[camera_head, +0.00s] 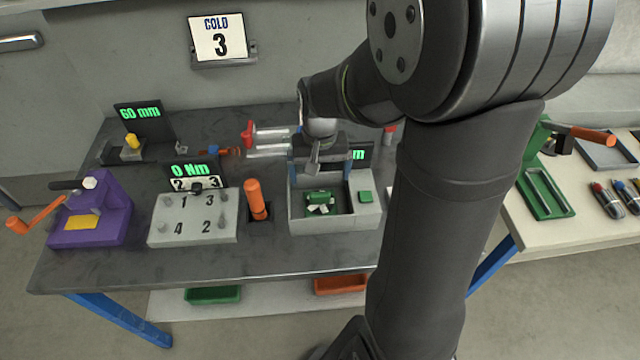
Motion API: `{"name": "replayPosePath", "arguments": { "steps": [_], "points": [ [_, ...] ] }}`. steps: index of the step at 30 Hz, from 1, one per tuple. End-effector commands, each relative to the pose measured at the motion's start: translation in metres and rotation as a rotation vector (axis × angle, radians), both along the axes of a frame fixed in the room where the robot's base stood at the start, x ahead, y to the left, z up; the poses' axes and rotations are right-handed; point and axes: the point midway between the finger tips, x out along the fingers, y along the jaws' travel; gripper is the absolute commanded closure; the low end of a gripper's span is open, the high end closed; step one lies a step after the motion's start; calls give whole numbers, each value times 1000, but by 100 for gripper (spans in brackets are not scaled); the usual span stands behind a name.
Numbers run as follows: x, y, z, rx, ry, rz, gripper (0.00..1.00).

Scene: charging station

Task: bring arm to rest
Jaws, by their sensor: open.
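My gripper (317,157) hangs above the grey open box (304,223) on the dark workbench, near the middle of the view. Its fingers point down and look apart, with nothing clearly between them. Inside the box lies a green part with white pieces (320,202). The fingertips appear over or just behind the box's back edge; the exact height is hard to tell. My arm crosses the right half of the view and hides part of the bench.
A pale table (535,229) stands right, with a green tray (545,194).

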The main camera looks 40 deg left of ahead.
Motion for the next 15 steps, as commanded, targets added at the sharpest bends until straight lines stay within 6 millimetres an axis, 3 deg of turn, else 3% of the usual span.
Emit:
{"name": "replayPosePath", "arguments": {
  "steps": [5,15],
  "points": [
    [0,0,13,1,-1,0,2],
    [0,0,14,0,0,0,2]
  ]
}}
